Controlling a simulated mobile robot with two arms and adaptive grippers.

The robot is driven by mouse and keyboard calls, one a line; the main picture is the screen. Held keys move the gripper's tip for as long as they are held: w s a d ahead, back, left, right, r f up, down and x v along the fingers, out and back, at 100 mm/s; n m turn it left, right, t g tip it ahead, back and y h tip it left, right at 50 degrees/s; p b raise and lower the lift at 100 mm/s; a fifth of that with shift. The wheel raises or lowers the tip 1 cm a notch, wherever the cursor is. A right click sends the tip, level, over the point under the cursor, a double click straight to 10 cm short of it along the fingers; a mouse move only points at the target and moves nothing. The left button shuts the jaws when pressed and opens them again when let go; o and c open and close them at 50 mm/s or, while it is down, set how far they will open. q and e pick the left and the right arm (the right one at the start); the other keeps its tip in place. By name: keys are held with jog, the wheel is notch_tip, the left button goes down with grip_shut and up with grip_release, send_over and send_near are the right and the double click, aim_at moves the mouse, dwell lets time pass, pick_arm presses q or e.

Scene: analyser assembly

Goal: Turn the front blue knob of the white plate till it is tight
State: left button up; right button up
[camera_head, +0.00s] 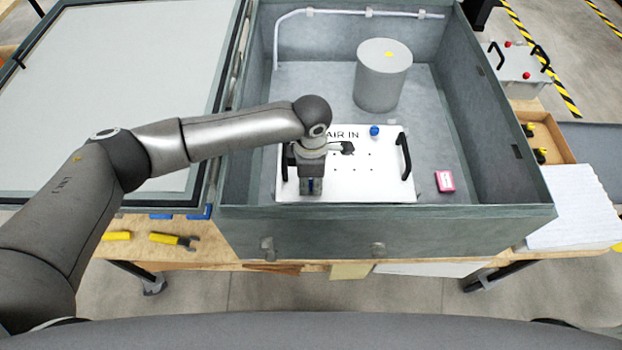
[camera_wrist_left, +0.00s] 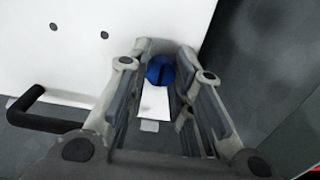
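The white plate (camera_head: 365,188) lies flat inside the grey case, with "AIR IN" print and black handles at its sides. The front blue knob (camera_wrist_left: 160,71) shows in the left wrist view, with a dark slot across it. My left gripper (camera_head: 311,187) points down over the plate's front left part. In the wrist view its fingers (camera_wrist_left: 166,50) stand apart on either side of the knob, with a narrow gap at its right. Contact at its left side is unclear. A second blue knob (camera_head: 375,131) sits at the plate's back edge. My right gripper is not in view.
The grey case's front wall (camera_head: 420,222) stands close in front of the plate. A grey cylinder (camera_head: 383,76) stands behind it, and a pink box (camera_head: 445,181) lies to its right. A black handle (camera_wrist_left: 38,111) is near my left gripper.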

pick_arm(q)
grip_shut()
jog(key=shift+m, duration=0.4)
